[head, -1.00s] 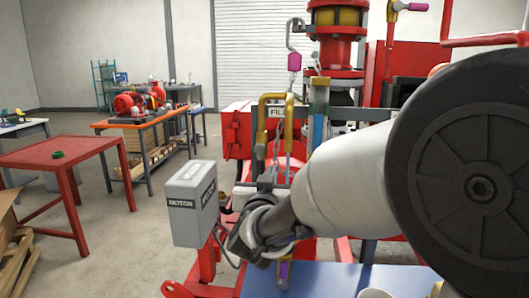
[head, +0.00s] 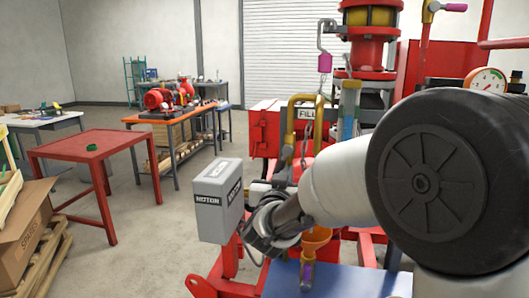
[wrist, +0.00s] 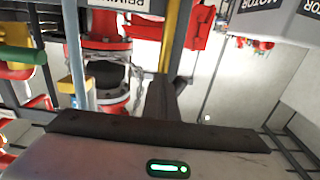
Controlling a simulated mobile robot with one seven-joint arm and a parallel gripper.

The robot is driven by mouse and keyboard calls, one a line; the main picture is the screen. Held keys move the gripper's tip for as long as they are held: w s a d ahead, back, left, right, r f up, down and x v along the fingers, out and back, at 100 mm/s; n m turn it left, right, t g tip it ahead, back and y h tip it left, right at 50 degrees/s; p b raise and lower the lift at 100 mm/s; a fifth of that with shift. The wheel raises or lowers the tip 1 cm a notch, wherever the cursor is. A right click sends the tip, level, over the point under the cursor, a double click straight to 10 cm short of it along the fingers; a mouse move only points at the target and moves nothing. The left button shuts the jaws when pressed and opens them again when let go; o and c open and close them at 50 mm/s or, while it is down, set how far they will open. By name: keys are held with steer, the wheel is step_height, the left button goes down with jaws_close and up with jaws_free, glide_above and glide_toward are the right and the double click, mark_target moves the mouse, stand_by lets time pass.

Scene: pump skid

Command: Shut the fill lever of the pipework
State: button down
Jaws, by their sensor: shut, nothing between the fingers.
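A FILL sign (head: 307,113) shows on the red pipework in the head view, partly covered by a yellow bent pipe (head: 291,125). I cannot tell for certain which lever belongs to it. In the head view my arm hides much of the middle of the pipework.
A grey MOTOR box (head: 218,200) stands close left of my wrist. A pink handle (head: 325,62) hangs above. A red table (head: 100,148) stands left; open floor lies between.

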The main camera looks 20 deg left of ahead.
steer(key=shift+s+a+r+p, duration=0.1)
steer(key=shift+a+r+p, duration=0.1)
steer(key=shift+a, duration=0.45)
steer(key=shift+a+r+p, duration=0.1)
steer(key=shift+a+p, duration=0.1)
steer(key=shift+a, duration=0.45)
steer(key=shift+a+r+p, duration=1.55)
steer(key=shift+a+r, duration=0.1)
steer(key=s+f+b, duration=0.1)
steer(key=s+b, duration=0.1)
steer(key=s, duration=0.7)
steer(key=shift+d+f, duration=0.25)
steer(key=shift+d, duration=0.05)
steer(key=shift+s, duration=0.1)
